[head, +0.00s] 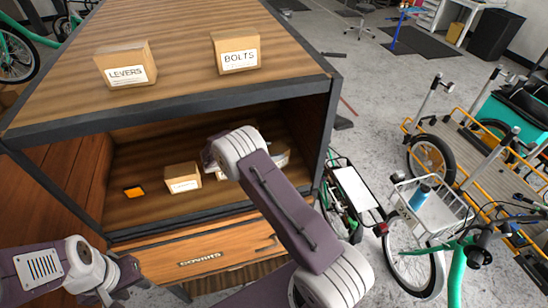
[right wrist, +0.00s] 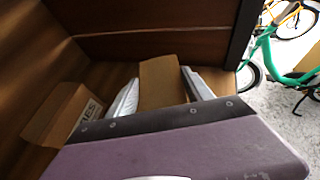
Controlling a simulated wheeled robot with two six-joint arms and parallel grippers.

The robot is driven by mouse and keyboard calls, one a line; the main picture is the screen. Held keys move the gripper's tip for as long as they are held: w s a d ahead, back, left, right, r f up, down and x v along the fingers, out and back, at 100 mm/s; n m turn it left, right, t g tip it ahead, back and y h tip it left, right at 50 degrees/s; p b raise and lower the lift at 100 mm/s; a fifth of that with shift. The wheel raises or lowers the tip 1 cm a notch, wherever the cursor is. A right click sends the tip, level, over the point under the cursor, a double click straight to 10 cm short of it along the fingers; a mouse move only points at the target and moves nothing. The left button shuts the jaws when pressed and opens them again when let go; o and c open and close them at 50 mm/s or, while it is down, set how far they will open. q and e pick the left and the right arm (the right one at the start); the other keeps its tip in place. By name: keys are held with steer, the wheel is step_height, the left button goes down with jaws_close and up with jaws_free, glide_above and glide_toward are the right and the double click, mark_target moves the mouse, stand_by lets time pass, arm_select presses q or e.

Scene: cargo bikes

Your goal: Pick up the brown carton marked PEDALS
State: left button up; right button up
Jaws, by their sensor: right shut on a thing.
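My right gripper (right wrist: 163,84) is shut on a brown carton (right wrist: 160,78) inside the open shelf of the wooden cabinet. Its two pale fingers stand on either side of the carton.
Cartons marked LEVERS (head: 126,66) and BOLTS (head: 236,52) stand on the cabinet top (head: 185,25). An orange item (head: 134,192) lies on the shelf. Below is a drawer (head: 200,258). Bikes stand at right.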

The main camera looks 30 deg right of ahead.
steer(key=shift+f, duration=0.1)
steer(key=shift+r, duration=0.2)
step_height(320, 180, up, 9)
steer(key=b, duration=0.3)
steer(key=shift+f+b, duration=0.2)
steer(key=shift+b, duration=0.1)
steer(key=shift+d+r, duration=0.1)
steer(key=shift+r, duration=0.4)
